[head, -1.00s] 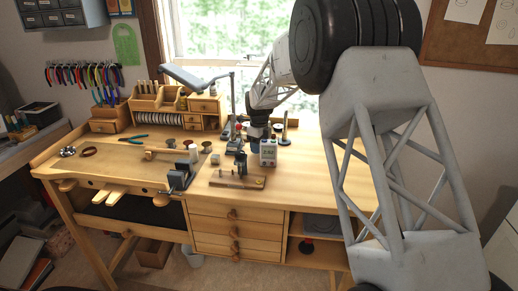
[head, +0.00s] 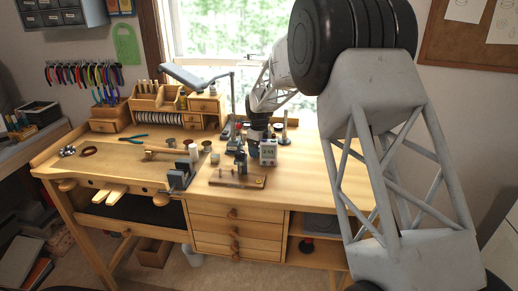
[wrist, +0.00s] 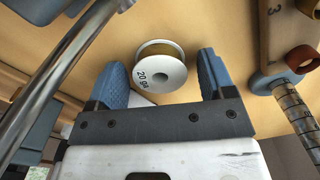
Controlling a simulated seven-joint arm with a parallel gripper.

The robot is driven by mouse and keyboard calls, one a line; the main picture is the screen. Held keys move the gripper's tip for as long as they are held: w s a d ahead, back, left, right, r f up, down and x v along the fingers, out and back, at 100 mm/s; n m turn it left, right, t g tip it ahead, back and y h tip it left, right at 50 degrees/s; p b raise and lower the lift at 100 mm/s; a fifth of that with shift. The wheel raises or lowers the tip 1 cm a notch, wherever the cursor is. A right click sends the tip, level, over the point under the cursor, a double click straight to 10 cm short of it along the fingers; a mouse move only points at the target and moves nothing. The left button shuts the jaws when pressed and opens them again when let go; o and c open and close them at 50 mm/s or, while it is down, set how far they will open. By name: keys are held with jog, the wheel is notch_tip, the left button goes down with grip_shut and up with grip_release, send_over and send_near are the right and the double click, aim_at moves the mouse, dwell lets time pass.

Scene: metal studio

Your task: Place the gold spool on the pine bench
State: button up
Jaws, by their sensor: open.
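The gold spool (wrist: 164,72), with white flanges marked "20 ga" and gold wire, is in the wrist view between and just beyond the fingertips. My gripper (wrist: 161,62) is open, with a blue finger on each side of it and a visible gap at the right. I cannot tell whether the left finger touches it. In the head view my gripper (head: 255,143) is low over the back middle of the pine bench (head: 322,178), and I cannot pick out the spool there, near the crowded tools.
A grey meter box (head: 268,152) stands close to the right of the gripper. A wooden board with a tool (head: 238,181) lies in front. The bench's right side is largely clear. A metal rod (wrist: 62,70) crosses the wrist view.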

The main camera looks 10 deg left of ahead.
jog(key=shift+r, duration=0.1)
notch_tip(320, 180, up, 12)
dwell(0.8)
jog(key=shift+r, duration=0.1)
dwell(0.6)
jog(key=s+d+r+n, duration=0.4)
jog(key=s+d, duration=0.3)
jog(key=s, duration=0.2)
jog(key=s+d+r+n+t, duration=0.1)
jog(key=s+d+r+n, duration=0.25)
jog(key=s+d, duration=0.5)
jog(key=s+d+r+n, duration=0.35)
jog(key=s+d, duration=0.25)
jog(key=s, duration=0.3)
jog(key=s+d+f+n, duration=0.2)
jog(key=s+d+n, duration=0.1)
jog(key=s, duration=0.7)
jog(key=s+d+f+n+t, duration=0.1)
jog(key=s+d+f+n, duration=0.2)
jog(key=s, duration=0.8)
jog(key=s+d+f+n, duration=0.2)
jog(key=s+d+n, duration=0.3)
jog(key=s, duration=0.5)
jog(key=shift+s+d+f+t, duration=0.15)
jog(key=shift+s+d+t, duration=0.05)
jog(key=shift+s+t, duration=0.1)
